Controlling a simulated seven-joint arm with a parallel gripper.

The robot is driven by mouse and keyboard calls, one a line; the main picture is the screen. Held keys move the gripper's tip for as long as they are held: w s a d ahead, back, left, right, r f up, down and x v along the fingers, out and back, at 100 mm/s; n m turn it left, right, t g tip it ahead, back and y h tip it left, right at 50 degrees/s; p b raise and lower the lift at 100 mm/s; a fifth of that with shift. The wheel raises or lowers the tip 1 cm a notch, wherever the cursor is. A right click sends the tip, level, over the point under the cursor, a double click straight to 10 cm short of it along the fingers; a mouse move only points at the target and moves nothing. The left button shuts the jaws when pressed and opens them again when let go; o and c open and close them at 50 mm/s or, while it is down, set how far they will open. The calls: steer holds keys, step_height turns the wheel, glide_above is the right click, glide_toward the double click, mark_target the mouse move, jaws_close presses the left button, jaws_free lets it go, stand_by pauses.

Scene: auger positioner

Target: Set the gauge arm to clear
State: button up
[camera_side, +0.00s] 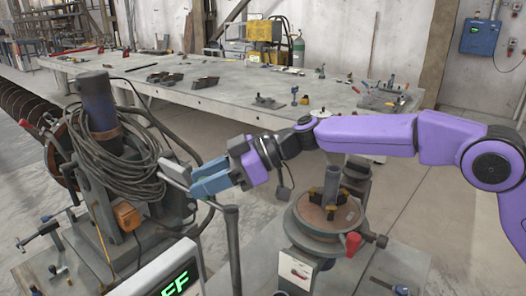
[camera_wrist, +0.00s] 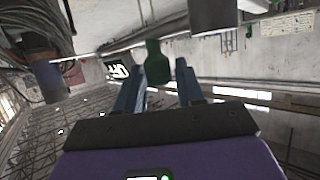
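My gripper (camera_side: 196,182) has two blue fingers and points left, toward the coil-wrapped auger positioner (camera_side: 108,205). A pale metal bar (camera_side: 174,172) on the machine lies just left of the fingertips; I cannot tell if they touch. In the wrist view my gripper (camera_wrist: 159,70) has its fingers apart, and a dark green handle-like piece (camera_wrist: 157,62) shows in line with the gap. I cannot tell if it is between the fingers or beyond them. Which part is the gauge arm is not clear. A display (camera_side: 174,284) with green characters is partly cut off; it also shows in the wrist view (camera_wrist: 118,71).
A dark upright post (camera_side: 232,245) stands below my gripper. A round rust-brown fixture (camera_side: 325,215) with a red knob (camera_side: 353,243) stands to the right. A long grey table (camera_side: 230,90) with scattered tools runs behind. Hoses and cable loops hang around the machine.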

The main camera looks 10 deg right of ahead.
steer(key=v, duration=1.7)
steer(key=s+d+m+t+h, duration=0.3)
steer(key=d+m+t, duration=0.3)
steer(key=d+t, duration=0.3)
steer(key=s+d+f+g+h, duration=0.3)
steer(key=s+d+f, duration=0.2)
steer(key=s+d, duration=0.3)
steer(key=s+d+f+g+h, duration=0.2)
steer(key=s+d+f, duration=0.4)
steer(key=s+d, duration=0.3)
steer(key=s+d+f+g+h, duration=0.3)
steer(key=s+d+f+h, duration=0.2)
steer(key=s+d, duration=0.4)
steer(key=s+f, duration=0.1)
steer(key=s, duration=0.3)
steer(key=shift+s+f+g, duration=0.15)
steer(key=shift+f+g, duration=0.05)
steer(key=shift+g, duration=0.1)
